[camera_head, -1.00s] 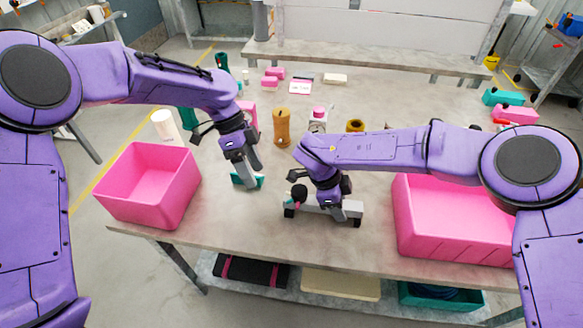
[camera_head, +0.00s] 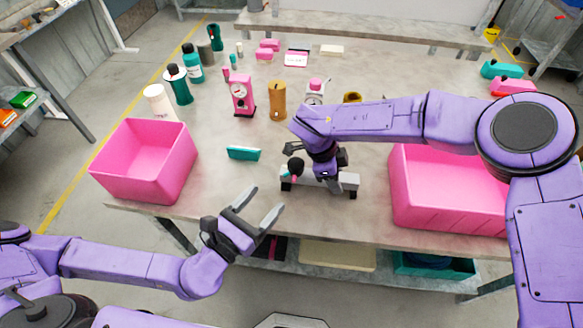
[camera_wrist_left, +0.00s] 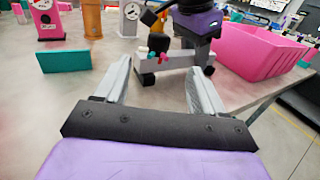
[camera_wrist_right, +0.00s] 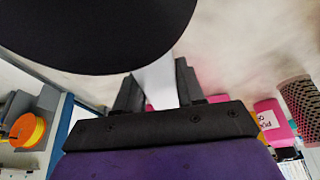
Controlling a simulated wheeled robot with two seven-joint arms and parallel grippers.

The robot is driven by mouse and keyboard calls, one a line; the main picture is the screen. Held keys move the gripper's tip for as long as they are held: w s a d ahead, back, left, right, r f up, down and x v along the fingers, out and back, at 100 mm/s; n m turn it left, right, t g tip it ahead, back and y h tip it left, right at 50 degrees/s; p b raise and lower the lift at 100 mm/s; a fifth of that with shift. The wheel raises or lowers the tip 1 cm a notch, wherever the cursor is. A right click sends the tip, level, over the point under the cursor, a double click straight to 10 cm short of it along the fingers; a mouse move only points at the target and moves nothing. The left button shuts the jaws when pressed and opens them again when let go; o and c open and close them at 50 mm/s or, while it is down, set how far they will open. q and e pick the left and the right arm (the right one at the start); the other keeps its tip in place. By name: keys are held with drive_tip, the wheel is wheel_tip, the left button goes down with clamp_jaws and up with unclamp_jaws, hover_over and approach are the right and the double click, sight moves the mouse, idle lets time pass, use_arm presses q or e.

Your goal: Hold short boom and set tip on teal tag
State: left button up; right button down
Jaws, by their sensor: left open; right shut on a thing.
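The teal tag (camera_head: 243,153) is a small upright teal plate on the table, left of my right gripper; it also shows at left in the left wrist view (camera_wrist_left: 65,59). My right gripper (camera_head: 328,174) is shut on a pale grey piece (camera_wrist_right: 157,84) at a low grey bar with black feet (camera_head: 349,182). A black knob with small coloured tips (camera_head: 295,166) sits at the bar's left. I cannot tell which part is the short boom; a large black shape hides much of the right wrist view. My left gripper (camera_head: 263,202) is open and empty near the front table edge.
Pink bins stand at the left (camera_head: 150,190) and right (camera_head: 440,217) of the table. Behind the tag are a pink device (camera_head: 242,93), an ochre cylinder (camera_head: 278,100) and several bottles. The tabletop around the tag is mostly clear.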

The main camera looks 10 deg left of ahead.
sight(291, 171)
use_arm(q)
drive_tip(key=x, duration=1.2)
drive_tip(key=shift+f, duration=0.25)
drive_tip(key=c, duration=1.1)
